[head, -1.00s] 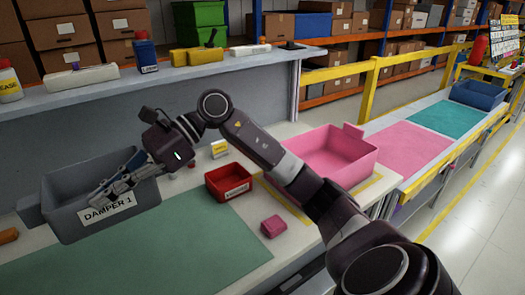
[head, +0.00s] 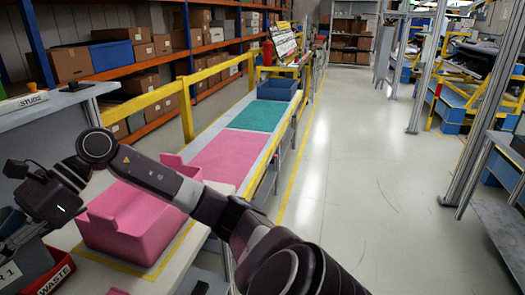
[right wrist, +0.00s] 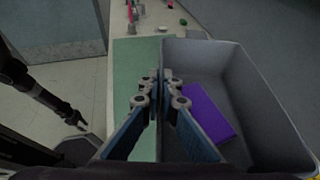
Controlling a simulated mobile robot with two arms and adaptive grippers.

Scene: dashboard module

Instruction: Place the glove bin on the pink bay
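The pink mat of the pink bay (head: 232,156) lies bare on the long bench. A pink bin (head: 128,235) with raised end tabs stands at the near table's right end. No label on it is readable, so I cannot tell whether it is the glove bin. My right gripper (right wrist: 162,90) is at a grey bin (right wrist: 262,80), one finger on each side of its wall. I cannot tell whether the fingers clamp the wall. A purple block (right wrist: 210,114) lies inside. My left gripper (right wrist: 79,121) seems to show small and dark, away from the table.
A red WASTE bin (head: 58,278) stands left of the pink bin. Beyond the pink mat are a teal mat (head: 252,116) and a blue bin (head: 278,88). A yellow rail (head: 187,112) runs behind. The aisle floor (head: 345,190) is clear.

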